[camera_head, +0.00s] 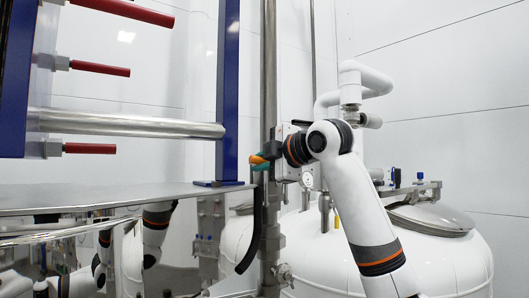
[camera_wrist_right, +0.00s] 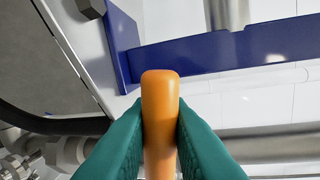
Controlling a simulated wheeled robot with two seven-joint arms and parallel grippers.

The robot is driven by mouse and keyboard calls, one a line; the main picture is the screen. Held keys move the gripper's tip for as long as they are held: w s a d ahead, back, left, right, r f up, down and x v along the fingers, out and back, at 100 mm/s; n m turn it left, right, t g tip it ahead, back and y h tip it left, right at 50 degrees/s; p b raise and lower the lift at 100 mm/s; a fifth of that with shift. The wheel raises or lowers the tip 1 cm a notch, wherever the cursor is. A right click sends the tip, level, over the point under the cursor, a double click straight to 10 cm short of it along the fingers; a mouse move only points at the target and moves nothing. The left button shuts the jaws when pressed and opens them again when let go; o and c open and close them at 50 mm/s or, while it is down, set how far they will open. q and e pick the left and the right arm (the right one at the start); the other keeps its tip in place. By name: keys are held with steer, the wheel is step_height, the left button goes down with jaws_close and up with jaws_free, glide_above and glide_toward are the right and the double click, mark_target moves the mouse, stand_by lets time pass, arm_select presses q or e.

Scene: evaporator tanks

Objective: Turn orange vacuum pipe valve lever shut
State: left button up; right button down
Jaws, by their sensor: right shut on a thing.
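The orange valve lever (camera_wrist_right: 160,92) stands upright in the middle of the right wrist view, its rounded end pointing up. The teal fingers of my right gripper (camera_wrist_right: 160,140) press on it from both sides. In the head view the orange lever tip (camera_head: 257,160) pokes out to the left of my right gripper (camera_head: 265,157), beside the vertical steel pipe (camera_head: 269,90). The valve body and the lever's pivot are hidden behind the gripper. My left gripper is not in view.
A blue frame post (camera_head: 228,90) stands just left of the pipe. A shiny steel tank top (camera_head: 110,197) fills the lower left. White tanks (camera_head: 440,255) stand behind my right arm. A black hose (camera_head: 252,240) hangs below the gripper.

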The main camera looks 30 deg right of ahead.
steer(key=shift+a+f+n+h, duration=0.1)
steer(key=shift+f+n+h, duration=0.2)
steer(key=shift+f+n, duration=0.65)
steer(key=shift+f, duration=0.15)
steer(key=c, duration=1.4)
jaws_free()
steer(key=shift+s, duration=0.1)
steer(key=b+v, duration=0.4)
steer(key=v, duration=0.8)
